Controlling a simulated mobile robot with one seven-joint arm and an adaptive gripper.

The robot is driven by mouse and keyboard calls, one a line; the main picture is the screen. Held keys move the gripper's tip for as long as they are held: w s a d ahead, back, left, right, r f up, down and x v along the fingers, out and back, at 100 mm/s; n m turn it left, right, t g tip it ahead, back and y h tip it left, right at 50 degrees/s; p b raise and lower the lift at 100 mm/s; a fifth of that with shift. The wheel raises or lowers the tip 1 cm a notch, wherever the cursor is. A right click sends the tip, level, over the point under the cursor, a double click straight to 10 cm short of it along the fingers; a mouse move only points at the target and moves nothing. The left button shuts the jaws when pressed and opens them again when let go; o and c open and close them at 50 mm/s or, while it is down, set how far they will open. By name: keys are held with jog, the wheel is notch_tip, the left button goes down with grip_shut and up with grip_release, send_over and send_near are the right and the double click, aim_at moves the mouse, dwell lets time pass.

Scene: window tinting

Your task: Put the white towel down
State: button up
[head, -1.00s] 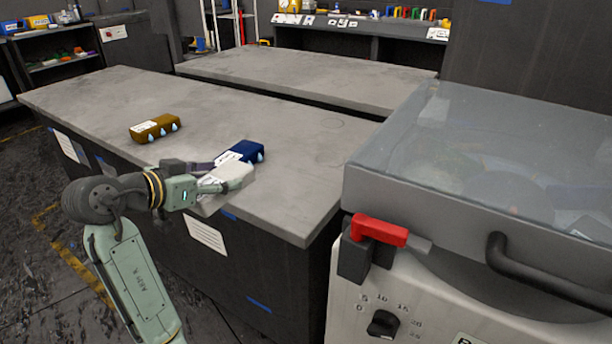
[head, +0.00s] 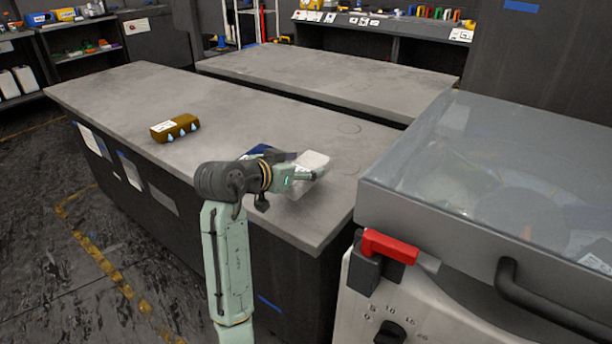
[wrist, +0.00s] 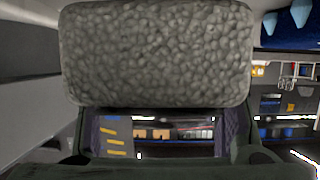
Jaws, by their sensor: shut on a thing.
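The white towel (head: 313,160), a small folded block, is held in my gripper (head: 306,173) over the right end of the near grey table (head: 300,215). In the wrist view the towel (wrist: 157,52) is a grey, bumpy block filling the upper middle, between the fingers. I cannot tell whether it touches the tabletop. A dark blue towel (head: 258,150) lies just left of it, mostly hidden behind my gripper. It shows at the upper right of the wrist view (wrist: 285,38). A brown towel (head: 175,128) with drop marks lies further left on the table.
A machine with a clear lid (head: 500,170) and a red latch (head: 390,246) stands close at the right. A second grey table (head: 330,82) is behind, across a narrow gap. The near table is bare around a faint ring mark (head: 349,128) and between the brown and blue towels.

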jog(key=shift+w+d, duration=0.3)
jog(key=shift+d, duration=0.35)
notch_tip(320, 180, down, 3)
jog(key=shift+a+p, duration=0.15)
jog(key=shift+p, duration=0.35)
jog(key=shift+f, duration=0.3)
jog(key=shift+f, duration=0.15)
jog(key=o, duration=1.3)
